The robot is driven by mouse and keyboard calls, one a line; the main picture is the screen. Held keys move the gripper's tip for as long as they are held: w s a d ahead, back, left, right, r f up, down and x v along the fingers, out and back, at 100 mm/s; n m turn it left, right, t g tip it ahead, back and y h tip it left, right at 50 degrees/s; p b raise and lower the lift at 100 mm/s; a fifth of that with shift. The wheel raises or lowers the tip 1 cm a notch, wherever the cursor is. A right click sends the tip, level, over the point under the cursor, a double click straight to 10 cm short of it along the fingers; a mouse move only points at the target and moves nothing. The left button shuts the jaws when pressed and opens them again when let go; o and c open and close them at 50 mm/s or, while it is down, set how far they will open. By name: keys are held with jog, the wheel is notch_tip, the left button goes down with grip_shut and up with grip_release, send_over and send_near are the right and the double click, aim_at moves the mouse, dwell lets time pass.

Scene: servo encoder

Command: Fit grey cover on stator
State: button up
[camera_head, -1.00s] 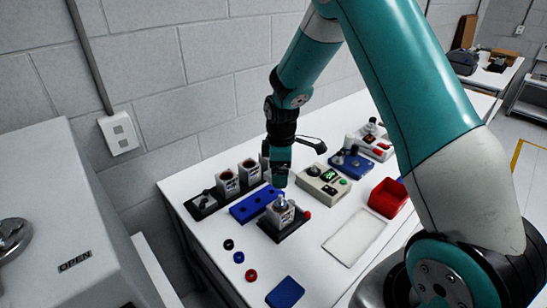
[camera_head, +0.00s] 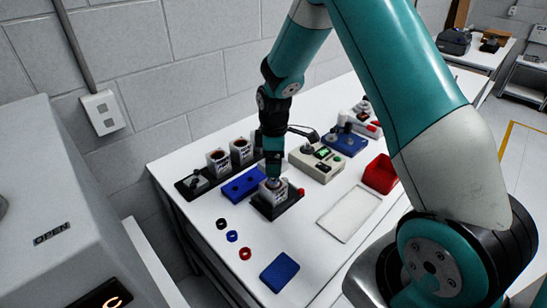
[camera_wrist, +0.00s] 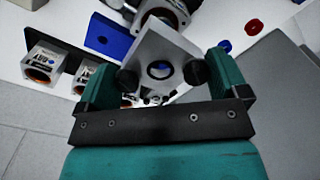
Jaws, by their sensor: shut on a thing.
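My gripper (camera_head: 273,172) points down over a stator (camera_head: 270,192) with a white label, which stands in a black fixture (camera_head: 287,207). In the wrist view my gripper (camera_wrist: 161,76) is shut on the grey cover (camera_wrist: 150,47), a square plate with a round hole, held between two dark pads. A stator with a copper-coloured winding (camera_wrist: 168,10) shows just beyond the cover, partly cut by the top edge. The gripper hides the stator's top in the head view. I cannot tell whether the cover touches it.
A black stand (camera_head: 187,188) with other stators (camera_head: 217,163) is behind left, beside a blue holed block (camera_head: 241,186). Black, blue (camera_head: 232,236) and red rings (camera_head: 245,254) lie in front. A control box (camera_head: 315,162), white mat (camera_head: 349,214) and red bin (camera_head: 380,173) are to the right.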

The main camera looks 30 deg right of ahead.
jog(key=shift+f, duration=0.15)
dwell(0.3)
jog(key=shift+f+b, duration=0.65)
jog(key=shift+f, duration=0.25)
jog(key=shift+f, duration=0.1)
jog(key=shift+f+b, duration=0.7)
jog(key=shift+f, duration=0.15)
jog(key=shift+f, duration=0.1)
jog(key=shift+f+b, duration=0.65)
jog(key=shift+f, duration=0.2)
jog(key=o, duration=0.7)
jog(key=shift+c, duration=0.2)
jog(key=shift+r, duration=0.15)
